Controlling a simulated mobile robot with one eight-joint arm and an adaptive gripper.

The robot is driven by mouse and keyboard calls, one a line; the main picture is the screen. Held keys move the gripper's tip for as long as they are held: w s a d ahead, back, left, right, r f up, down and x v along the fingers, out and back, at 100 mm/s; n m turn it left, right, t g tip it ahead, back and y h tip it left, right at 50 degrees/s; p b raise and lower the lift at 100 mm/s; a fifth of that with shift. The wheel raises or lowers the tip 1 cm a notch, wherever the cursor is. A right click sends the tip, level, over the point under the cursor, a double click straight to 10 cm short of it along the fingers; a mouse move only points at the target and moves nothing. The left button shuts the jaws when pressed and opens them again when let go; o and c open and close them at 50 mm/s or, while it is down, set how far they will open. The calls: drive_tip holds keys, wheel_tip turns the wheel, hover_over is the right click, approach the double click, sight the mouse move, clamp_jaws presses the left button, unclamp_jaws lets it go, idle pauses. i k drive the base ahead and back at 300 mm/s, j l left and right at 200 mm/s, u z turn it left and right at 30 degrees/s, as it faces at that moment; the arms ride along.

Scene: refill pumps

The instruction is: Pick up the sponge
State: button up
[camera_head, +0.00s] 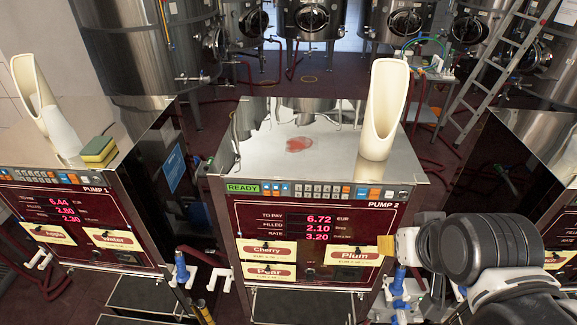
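The sponge (98,151), green on top and yellow below, lies on the steel top of pump 1 (30,170), near its right edge and beside a white chute. My gripper (388,246) is at the lower right, in front of pump 2's panel by the Plum label. A small yellow-orange patch shows at its tip; I cannot tell what that is. My gripper is well to the right of the sponge and lower in the picture, not touching it. Its finger opening is not clearly visible.
Pump 2 (310,212), marked READY, stands in the middle with a tall white chute (383,110) and a red wet patch (299,144) on top. Blue-and-white nozzles (181,268) hang in front. Steel tanks and a ladder (496,75) stand behind.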

sight(99, 149)
drive_tip(key=u, duration=1.65)
